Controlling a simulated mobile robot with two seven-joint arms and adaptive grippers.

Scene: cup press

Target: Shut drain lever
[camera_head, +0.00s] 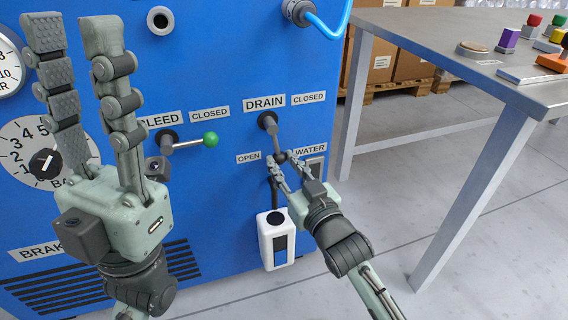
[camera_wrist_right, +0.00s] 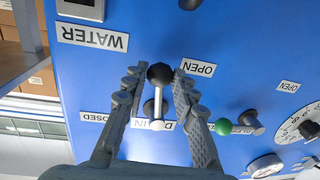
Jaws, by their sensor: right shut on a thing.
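The drain lever (camera_head: 275,140) is on the blue panel below the DRAIN label (camera_head: 264,103). Its arm points down and slightly right from its dark hub, near the OPEN label (camera_head: 248,158); the CLOSED label (camera_head: 308,98) is to the hub's upper right. My right gripper (camera_head: 280,162) is shut on the lever's knob end. The right wrist view shows the black knob (camera_wrist_right: 160,75) and pale rod (camera_wrist_right: 157,112) between the two fingers (camera_wrist_right: 158,82). My left gripper (camera_head: 70,32) is open and empty, raised in front of the panel at left.
The bleed lever (camera_head: 190,143), with a green knob, points right, left of the drain lever. A white box (camera_head: 275,240) is below my right gripper. A gauge dial (camera_head: 25,135) is partly behind my left gripper. A metal table (camera_head: 450,45) stands at right, with open floor below it.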

